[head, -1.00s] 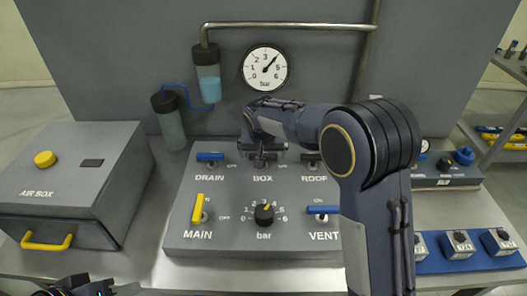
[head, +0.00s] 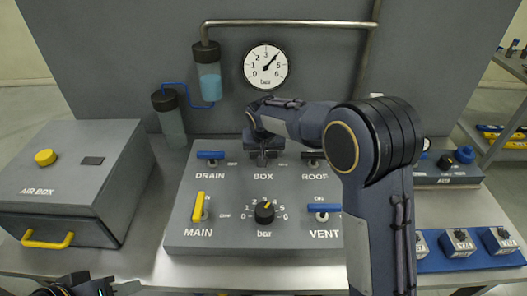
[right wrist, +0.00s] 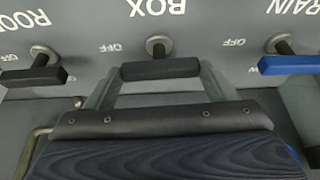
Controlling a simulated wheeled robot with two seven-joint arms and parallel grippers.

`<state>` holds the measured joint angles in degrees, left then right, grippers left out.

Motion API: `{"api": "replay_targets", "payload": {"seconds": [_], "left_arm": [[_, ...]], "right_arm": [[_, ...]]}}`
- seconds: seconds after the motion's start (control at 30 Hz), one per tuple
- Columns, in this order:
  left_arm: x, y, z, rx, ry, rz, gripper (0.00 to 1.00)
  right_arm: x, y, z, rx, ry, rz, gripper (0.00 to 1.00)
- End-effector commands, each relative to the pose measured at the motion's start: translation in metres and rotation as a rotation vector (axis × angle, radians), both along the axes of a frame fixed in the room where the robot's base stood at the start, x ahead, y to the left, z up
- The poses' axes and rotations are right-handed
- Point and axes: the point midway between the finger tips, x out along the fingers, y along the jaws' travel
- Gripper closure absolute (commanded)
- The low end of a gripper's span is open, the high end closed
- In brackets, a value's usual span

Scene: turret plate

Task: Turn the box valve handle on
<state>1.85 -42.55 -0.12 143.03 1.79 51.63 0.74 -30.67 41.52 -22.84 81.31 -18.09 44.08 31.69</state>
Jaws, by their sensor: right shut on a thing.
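The black BOX valve handle (right wrist: 160,68) lies level across its stem under the BOX label in the right wrist view. My right gripper (right wrist: 160,80) has one finger at each end of this handle and is shut on it. In the head view, my right gripper (head: 263,155) comes down over the BOX valve on the grey panel (head: 240,242) and mostly hides the handle. My left gripper (head: 105,286) is at the bottom left edge, partly cut off, away from the panel; its jaw opening is unclear.
The blue DRAIN handle (head: 210,155) and black ROOF handle (head: 313,155) flank the BOX valve closely. Below are the yellow MAIN handle (head: 198,206), bar knob (head: 264,212) and blue VENT handle (head: 324,208). The air box (head: 75,165) stands left. The gauge (head: 265,67) is behind.

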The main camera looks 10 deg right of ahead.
Motion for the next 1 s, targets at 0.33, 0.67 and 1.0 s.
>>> {"api": "replay_targets", "payload": {"seconds": [0.33, 0.67, 1.0], "left_arm": [[0.0000, -0.0001, -0.0083, 0.000, 0.000, 0.000, 0.64], [0.0000, 0.0000, -0.0096, 0.000, 0.000, 0.000, 0.64], [0.0000, 0.0000, -0.0047, 0.000, 0.000, 0.000, 0.64]], "right_arm": [[0.0000, -0.0039, -0.0007, 0.004, 0.000, 0.232, 0.45], [0.0011, -0.0069, 0.0005, 0.005, -0.002, 0.543, 0.45], [0.0030, -0.0090, 0.0010, 0.004, -0.001, 0.869, 0.45]]}}
